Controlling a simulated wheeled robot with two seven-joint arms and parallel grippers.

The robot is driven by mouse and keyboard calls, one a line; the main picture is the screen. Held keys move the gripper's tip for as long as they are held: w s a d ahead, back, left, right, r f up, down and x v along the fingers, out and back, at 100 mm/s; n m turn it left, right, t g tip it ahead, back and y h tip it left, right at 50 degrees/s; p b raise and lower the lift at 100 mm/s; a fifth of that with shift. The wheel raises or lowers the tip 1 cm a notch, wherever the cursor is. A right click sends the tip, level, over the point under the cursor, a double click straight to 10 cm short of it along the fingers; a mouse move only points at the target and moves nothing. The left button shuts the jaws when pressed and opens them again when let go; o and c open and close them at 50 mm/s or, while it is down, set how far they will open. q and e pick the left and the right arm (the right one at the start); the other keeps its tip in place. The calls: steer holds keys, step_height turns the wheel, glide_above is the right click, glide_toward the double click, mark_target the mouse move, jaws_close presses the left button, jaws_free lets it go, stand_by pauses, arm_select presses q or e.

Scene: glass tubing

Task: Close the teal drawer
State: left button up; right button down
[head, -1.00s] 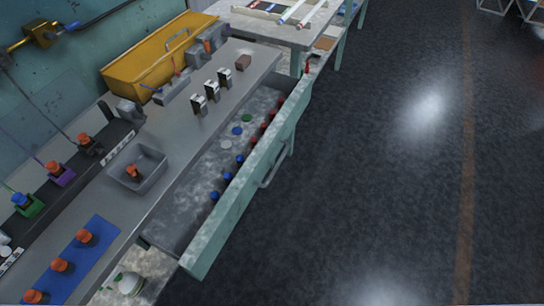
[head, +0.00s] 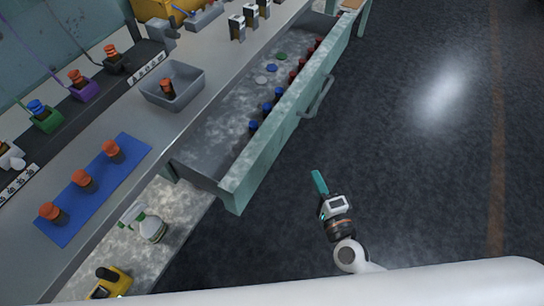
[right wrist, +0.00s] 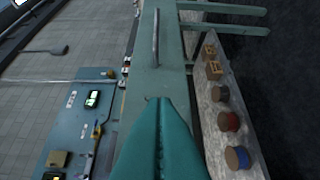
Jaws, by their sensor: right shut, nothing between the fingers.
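The teal drawer (head: 290,115) hangs open under the grey worktop in the head view. Its inside shows, with several blue- and red-capped vials along the front panel and loose caps on its floor. Its bar handle (head: 318,97) is on the outer face and also shows in the right wrist view (right wrist: 156,40). My right gripper (head: 319,183) has teal fingers shut with nothing between them. It is over the dark floor, in front of the drawer and apart from it. The finger tips show in the right wrist view (right wrist: 160,101). My left gripper is not in view.
The worktop holds a grey bin (head: 172,87), a blue mat (head: 92,190) with orange-capped vials, and black-and-white holders. A spray bottle (head: 148,225) and a yellow item (head: 108,283) are on the lower shelf. The floor right of the drawer is clear.

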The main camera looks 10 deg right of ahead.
steer(key=p, duration=0.1)
glide_toward(285, 131)
steer(key=w+d, duration=0.2)
steer(key=w, duration=0.2)
steer(key=shift+w+a+f, duration=0.1)
steer(key=shift+w+a, duration=0.3)
steer(key=shift+a, duration=0.2)
steer(key=shift+w+a+f, duration=0.1)
steer(key=shift+w+a, duration=0.25)
steer(key=shift+a, duration=0.2)
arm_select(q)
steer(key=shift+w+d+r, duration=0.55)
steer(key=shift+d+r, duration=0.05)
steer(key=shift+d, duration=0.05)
arm_select(e)
steer(key=shift+w+a, duration=0.2)
steer(key=shift+a, duration=0.1)
steer(key=shift+a, duration=0.1)
